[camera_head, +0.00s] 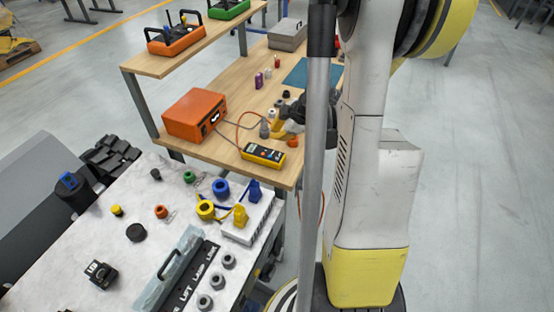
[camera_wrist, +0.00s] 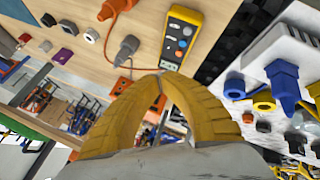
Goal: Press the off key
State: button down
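A yellow-edged handheld control box (camera_head: 263,154) with a dark face lies near the front edge of the wooden bench. In the wrist view the control box (camera_wrist: 193,18) shows a small display and several round coloured keys on its face. The key labels are too small to read, so I cannot tell which is the off key. My gripper (camera_head: 277,133) is above the bench, just behind the control box. In the wrist view the yellow fingers of my gripper (camera_wrist: 161,76) meet at their tips, with nothing seen between them. The fingertips appear close to one end of the control box.
An orange box (camera_head: 194,114) with a cable stands left of the control box. A white-topped table (camera_head: 70,238) with rings, knobs and a labelled rail (camera_head: 188,292) is in front.

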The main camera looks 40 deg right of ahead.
jog(key=b, duration=0.6)
send_near(271, 154)
jog(key=x, duration=0.5)
jog(key=shift+w, duration=0.35)
dwell(0.4)
jog(key=shift+f+b, duration=0.35)
jog(key=shift+f+b, duration=0.35)
jog(key=shift+b, duration=0.05)
dwell(0.5)
jog(key=shift+r+p, duration=0.6)
jog(key=shift+r, duration=0.2)
jog(key=shift+r, duration=0.15)
notch_tip(271, 154, up, 5)
jog(key=p, duration=0.3)
jog(key=shift+p, duration=0.4)
